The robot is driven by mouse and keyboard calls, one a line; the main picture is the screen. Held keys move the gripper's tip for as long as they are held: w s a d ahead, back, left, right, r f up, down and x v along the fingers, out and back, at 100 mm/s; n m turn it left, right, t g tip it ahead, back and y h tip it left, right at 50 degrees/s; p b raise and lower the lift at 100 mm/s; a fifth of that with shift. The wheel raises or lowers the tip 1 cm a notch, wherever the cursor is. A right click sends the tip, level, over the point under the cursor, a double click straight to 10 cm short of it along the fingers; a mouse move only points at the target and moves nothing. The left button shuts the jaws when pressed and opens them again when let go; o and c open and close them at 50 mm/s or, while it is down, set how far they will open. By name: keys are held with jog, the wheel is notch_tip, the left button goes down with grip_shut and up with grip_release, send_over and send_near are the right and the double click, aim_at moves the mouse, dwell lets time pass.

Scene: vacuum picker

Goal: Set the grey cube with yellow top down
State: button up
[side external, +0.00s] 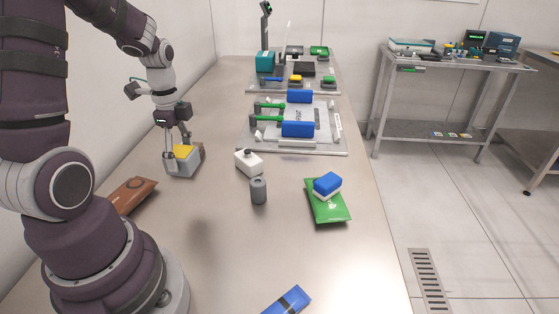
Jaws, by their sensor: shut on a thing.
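The grey cube with a yellow top (184,163) is at the left of the table, in front of the wall. My gripper (180,148) points down over it, with its fingers on either side of the cube. It is shut on the cube. The cube looks upright and low, at or near the table surface; I cannot tell whether it touches the table. Part of the yellow top and the far side are hidden by the fingers.
A brown packet (132,194) lies left of the cube. A green packet (328,212) carries a blue-and-white block (327,185). A blue packet (287,302) lies in front. Fixture plates (263,141) fill the back.

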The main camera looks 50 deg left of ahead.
jog(key=d+m, duration=0.4)
jog(key=d, duration=0.2)
jog(key=w+d+f+m, duration=0.1)
jog(key=d+m, duration=0.3)
jog(key=d, duration=0.2)
jog(key=w+d+f+m, duration=0.1)
jog(key=d+m, duration=0.3)
jog(key=d, duration=0.3)
jog(key=shift+d+f+m, duration=0.1)
jog(key=shift+f+m, duration=0.1)
jog(key=shift+m, duration=0.1)
jog(key=s+d+m, duration=0.2)
jog(key=d, duration=0.1)
jog(key=s+d+f+m, duration=0.1)
jog(key=d+m, duration=0.1)
jog(key=shift+w+d, duration=0.1)
jog(key=shift+d, duration=0.15)
send_over(353, 273)
jog(key=shift+s+a+f, duration=0.1)
jog(key=shift+s+f, duration=0.1)
jog(key=shift+f, duration=0.65)
jog(key=shift+w+f, duration=0.1)
jog(key=shift+w, duration=0.15)
jog(key=shift+f, duration=1.6)
jog(key=shift+f, duration=0.1)
